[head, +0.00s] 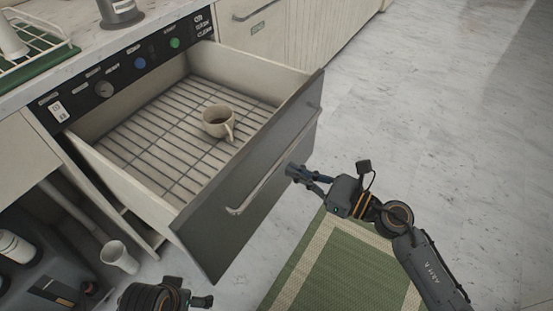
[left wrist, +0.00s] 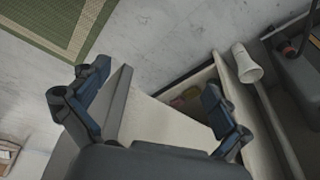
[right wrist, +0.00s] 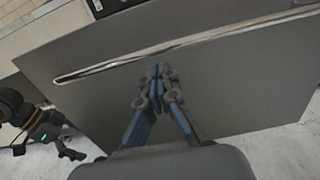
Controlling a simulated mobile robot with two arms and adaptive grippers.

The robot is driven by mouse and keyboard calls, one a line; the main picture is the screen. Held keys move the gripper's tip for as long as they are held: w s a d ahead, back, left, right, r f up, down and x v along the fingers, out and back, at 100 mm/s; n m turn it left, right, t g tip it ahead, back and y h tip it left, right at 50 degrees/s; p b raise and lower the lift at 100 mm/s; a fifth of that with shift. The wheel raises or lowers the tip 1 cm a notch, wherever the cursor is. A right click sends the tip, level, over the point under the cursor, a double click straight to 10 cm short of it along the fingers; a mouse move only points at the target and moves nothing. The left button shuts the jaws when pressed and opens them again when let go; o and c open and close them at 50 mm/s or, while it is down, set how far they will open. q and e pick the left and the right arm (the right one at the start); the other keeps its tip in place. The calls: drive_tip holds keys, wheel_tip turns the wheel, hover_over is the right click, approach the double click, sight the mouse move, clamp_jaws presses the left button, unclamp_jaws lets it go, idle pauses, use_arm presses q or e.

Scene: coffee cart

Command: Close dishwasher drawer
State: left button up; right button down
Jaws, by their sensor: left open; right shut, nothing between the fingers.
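The dishwasher drawer (head: 150,140) is pulled out, with a wire rack inside and a beige mug (head: 218,121) on the rack. Its dark grey front panel (head: 225,215) carries a long metal handle (head: 272,163). My right gripper (head: 291,172) is shut and empty, just outside the panel near the handle. The right wrist view shows its closed fingertips (right wrist: 158,76) before the panel, just below the handle (right wrist: 180,44); contact is unclear. My left gripper (left wrist: 155,78) is open in the left wrist view, with a pale drawer side between its fingers. The head view shows only part of it, at the bottom edge.
A control panel (head: 125,70) with buttons lies above the drawer opening. A white cup-like piece (head: 118,256) is low at the left. A green mat (head: 340,265) lies on the floor. The pale floor (head: 440,120) to the right is clear.

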sight(266, 157)
use_arm(q)
drive_tip(key=shift+x, duration=0.9)
use_arm(e)
drive_tip(key=shift+x, duration=2.8)
use_arm(q)
drive_tip(key=shift+s, duration=0.15)
drive_tip(key=shift+f, duration=0.1)
use_arm(e)
drive_tip(key=shift+w, duration=0.1)
